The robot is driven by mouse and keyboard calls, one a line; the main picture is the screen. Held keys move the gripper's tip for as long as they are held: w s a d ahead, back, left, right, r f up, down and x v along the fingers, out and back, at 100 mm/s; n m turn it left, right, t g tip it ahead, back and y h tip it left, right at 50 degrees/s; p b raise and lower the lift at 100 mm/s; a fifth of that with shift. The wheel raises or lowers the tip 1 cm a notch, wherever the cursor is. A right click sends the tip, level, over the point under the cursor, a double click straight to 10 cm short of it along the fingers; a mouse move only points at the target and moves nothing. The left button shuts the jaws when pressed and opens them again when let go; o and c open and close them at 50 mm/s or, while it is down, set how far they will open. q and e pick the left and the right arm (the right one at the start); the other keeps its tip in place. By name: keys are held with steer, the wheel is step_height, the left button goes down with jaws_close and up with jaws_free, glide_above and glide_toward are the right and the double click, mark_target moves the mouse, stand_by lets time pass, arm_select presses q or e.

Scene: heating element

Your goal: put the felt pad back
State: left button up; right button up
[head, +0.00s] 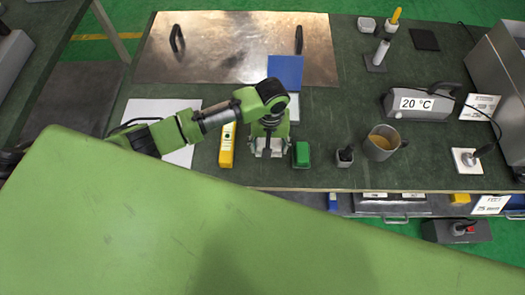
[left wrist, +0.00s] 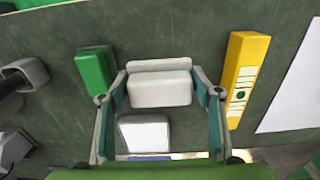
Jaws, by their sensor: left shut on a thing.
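My left gripper (head: 268,147) points down at the near edge of the green bench top. In the left wrist view its two fingers (left wrist: 160,80) are shut on a pale grey-white block (left wrist: 160,90) with a raised strip along its far side. This block may be the felt pad; its material cannot be told. I cannot tell whether it touches the bench. A smaller pale square piece (left wrist: 145,133) shows just nearer than the block. My right gripper is in neither view.
A green block (head: 301,154) stands close right of the gripper, a yellow instrument (head: 228,146) close left. Farther right are a small grey pot (head: 345,156), a jug (head: 382,142) and a grey 20 °C unit (head: 422,101).

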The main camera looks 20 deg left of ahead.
mark_target(262, 144)
arm_select(q)
steer(key=f, duration=0.1)
steer(key=a+f, duration=0.1)
steer(key=f, duration=0.1)
steer(key=a+f, duration=0.1)
steer(key=f, duration=0.1)
steer(key=shift+s, duration=0.15)
steer(key=shift+f, duration=0.25)
steer(key=shift+f, duration=0.1)
steer(key=o, duration=1.1)
steer(key=shift+c, duration=0.2)
step_height(262, 144, up, 12)
steer(key=shift+r+p, duration=0.15)
steer(key=shift+p, duration=0.15)
